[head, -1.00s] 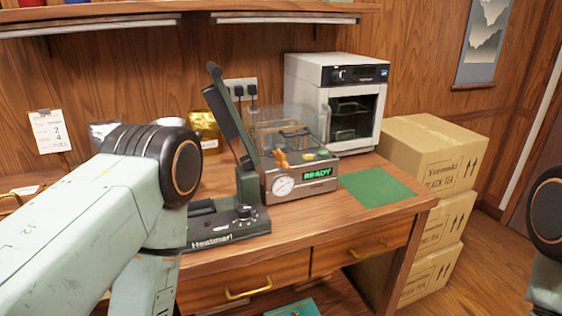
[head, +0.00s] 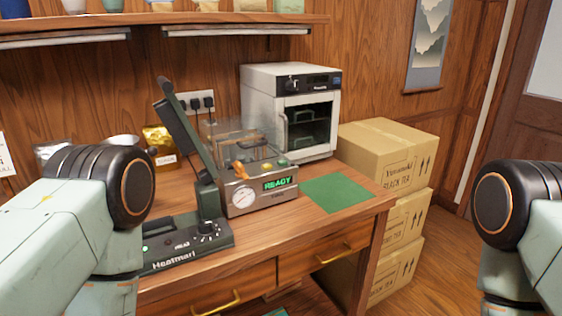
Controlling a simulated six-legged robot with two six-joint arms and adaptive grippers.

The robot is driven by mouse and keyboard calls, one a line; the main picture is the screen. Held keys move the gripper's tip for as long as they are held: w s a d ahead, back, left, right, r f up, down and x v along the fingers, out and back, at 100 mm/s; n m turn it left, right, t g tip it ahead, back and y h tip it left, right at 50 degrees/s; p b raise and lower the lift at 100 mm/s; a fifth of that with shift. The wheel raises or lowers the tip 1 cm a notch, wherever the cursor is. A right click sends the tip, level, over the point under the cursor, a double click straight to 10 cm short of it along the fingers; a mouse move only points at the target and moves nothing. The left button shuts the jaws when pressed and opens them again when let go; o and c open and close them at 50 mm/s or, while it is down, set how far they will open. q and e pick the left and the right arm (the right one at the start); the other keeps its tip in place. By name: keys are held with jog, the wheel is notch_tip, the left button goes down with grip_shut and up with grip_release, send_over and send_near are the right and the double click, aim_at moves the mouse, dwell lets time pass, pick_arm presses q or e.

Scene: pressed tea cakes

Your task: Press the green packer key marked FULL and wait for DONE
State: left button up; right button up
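The packer (head: 258,192), a steel box with a clear lid, a round gauge and an orange lever, stands on the wooden bench (head: 345,226). Its display (head: 278,183) glows green and reads READY. A small green key (head: 281,162) and a yellow one (head: 267,167) show on its top, too small to read any marking. My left arm is at the left and my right arm at the right, both short of the packer. Neither gripper shows in the head view.
The Heatmari sealer (head: 190,240) stands in front and left of the packer, its arm raised. A white oven (head: 290,110) stands behind. A green mat (head: 336,192) lies bare at the right. Cardboard boxes (head: 390,158) are stacked beside the bench.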

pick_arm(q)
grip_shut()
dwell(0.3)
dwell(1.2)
